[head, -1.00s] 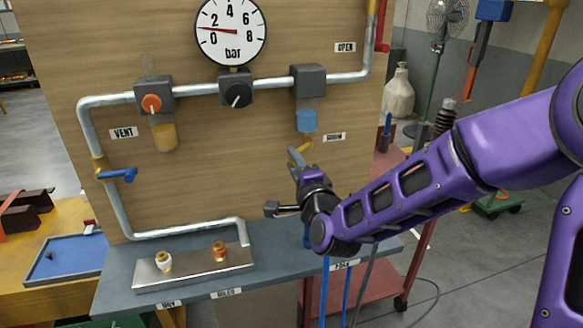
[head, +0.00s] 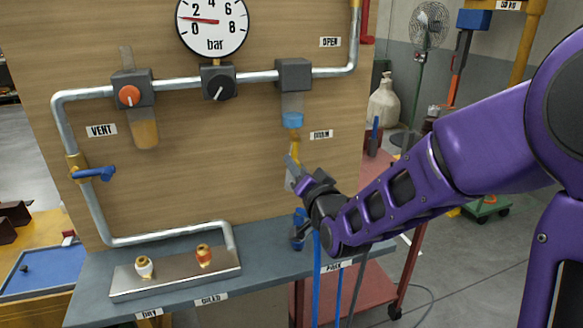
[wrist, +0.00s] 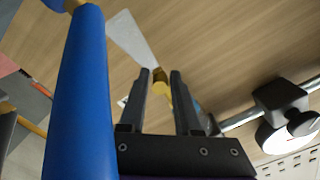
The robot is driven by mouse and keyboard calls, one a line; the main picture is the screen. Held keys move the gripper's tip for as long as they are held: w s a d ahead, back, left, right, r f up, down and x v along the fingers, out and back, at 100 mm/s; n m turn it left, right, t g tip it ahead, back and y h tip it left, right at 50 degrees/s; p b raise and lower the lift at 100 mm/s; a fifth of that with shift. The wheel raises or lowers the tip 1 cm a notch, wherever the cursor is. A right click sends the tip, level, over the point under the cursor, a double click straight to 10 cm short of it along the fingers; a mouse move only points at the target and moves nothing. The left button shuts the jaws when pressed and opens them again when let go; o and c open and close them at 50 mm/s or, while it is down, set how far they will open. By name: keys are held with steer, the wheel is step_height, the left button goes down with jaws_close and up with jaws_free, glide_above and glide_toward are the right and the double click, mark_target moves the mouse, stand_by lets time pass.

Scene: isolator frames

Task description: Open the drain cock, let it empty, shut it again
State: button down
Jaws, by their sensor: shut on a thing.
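The yellow drain cock (head: 295,148) hangs under a clear bowl (head: 292,102), by the partly hidden DRAIN label (head: 321,134). Some blue liquid (head: 293,120) stands in the lower part of the bowl. My gripper (head: 291,162) is at the cock's lower end. In the wrist view, the fingertips (wrist: 159,74) are shut on a yellow part of the drain cock (wrist: 161,88). A pale, tapered shape (wrist: 130,38) lies just beyond it, and a pale patch shows below the fingers in the head view. I cannot tell surely whether this is running liquid.
A pressure gauge (head: 212,22) reads low. A red-orange knob (head: 129,95), black knob (head: 219,84) and blue VENT lever (head: 94,173) are to the left. Below is a grey shelf (head: 255,262) with two fittings. A large blue cylinder (wrist: 80,100) is close in the wrist view.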

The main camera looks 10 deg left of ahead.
steer(key=shift+w+d+n, duration=0.3)
steer(key=shift+d+n, duration=0.15)
steer(key=shift+n, duration=0.15)
steer(key=c, duration=0.8)
jaws_free()
steer(key=shift+w+d, duration=0.1)
steer(key=shift+o, duration=0.2)
steer(key=shift+s, duration=0.25)
